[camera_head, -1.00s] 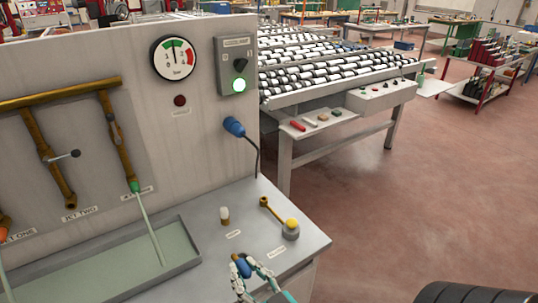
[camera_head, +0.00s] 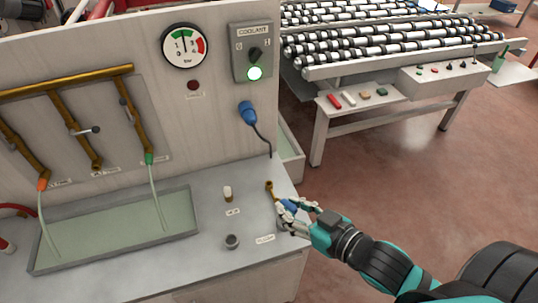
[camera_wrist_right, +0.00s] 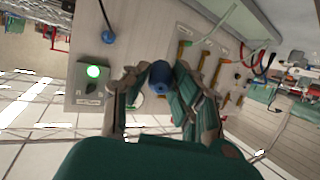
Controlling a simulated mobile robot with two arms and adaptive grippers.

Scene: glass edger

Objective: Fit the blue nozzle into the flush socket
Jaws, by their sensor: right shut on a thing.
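My right gripper (camera_head: 290,212) is shut on the blue nozzle (camera_head: 291,206), above the right end of the machine's ledge. In the right wrist view the blue nozzle (camera_wrist_right: 159,74) sits between the fingers (camera_wrist_right: 155,95). A brass pipe (camera_head: 270,189) rises from the ledge just behind the gripper. The gripper covers the rest of that pipe and its fitting, so I cannot tell whether the nozzle touches the flush socket. A grey round holder (camera_head: 232,242) stands empty to the left. My left gripper is not in view.
A white-topped peg (camera_head: 227,193) stands left of the pipe. A shallow basin (camera_head: 115,230) fills the left of the ledge, below jets with orange (camera_head: 43,184) and green (camera_head: 149,159) nozzles. A blue plug (camera_head: 248,112) with a cable hangs on the panel behind.

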